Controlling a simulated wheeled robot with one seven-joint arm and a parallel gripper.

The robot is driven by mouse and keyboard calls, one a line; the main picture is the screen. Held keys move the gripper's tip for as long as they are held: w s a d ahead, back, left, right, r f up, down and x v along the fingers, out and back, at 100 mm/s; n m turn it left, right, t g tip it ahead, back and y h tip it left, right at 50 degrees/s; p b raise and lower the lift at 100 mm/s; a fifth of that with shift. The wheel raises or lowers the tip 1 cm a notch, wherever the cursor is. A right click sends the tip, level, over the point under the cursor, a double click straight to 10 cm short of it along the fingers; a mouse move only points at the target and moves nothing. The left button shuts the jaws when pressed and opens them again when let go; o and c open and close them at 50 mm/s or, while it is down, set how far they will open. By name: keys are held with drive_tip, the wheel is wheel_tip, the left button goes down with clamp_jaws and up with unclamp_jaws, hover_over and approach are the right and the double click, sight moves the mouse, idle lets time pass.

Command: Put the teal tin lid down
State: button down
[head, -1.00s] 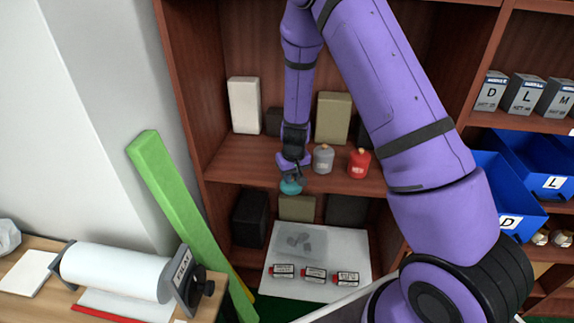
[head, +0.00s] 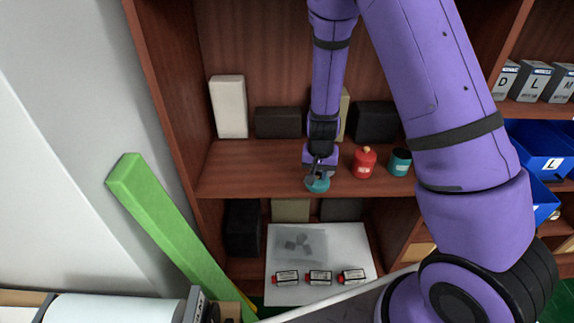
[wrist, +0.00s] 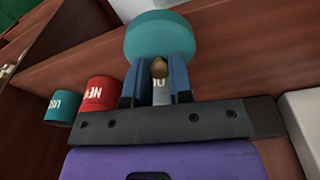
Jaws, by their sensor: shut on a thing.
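The teal tin lid (head: 318,185) is held by its small knob in my gripper (head: 319,172), just in front of the shelf's front edge. In the wrist view the round teal lid (wrist: 160,38) is beyond my fingertips (wrist: 157,66), which are shut around the brass-coloured knob. The teal tin (head: 400,162) stands on the shelf with a dark, lidless top. It also shows in the wrist view (wrist: 62,108). Whether the lid touches anything cannot be told.
A red tin (head: 364,163) with its lid on stands left of the teal tin. A grey tin (wrist: 161,94) shows partly between my fingers. Boxes line the shelf's back. The shelf (head: 250,165) is clear at left. Three small labelled rolls lie on the white sheet (head: 350,245) below.

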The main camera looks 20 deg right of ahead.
hover_over(287, 171)
drive_tip(key=shift+s+f, duration=0.25)
drive_tip(key=shift+f, duration=0.4)
drive_tip(key=shift+a+f, duration=0.1)
drive_tip(key=shift+f, duration=1.65)
drive_tip(key=shift+f, duration=0.1)
drive_tip(key=c, duration=1)
unclamp_jaws()
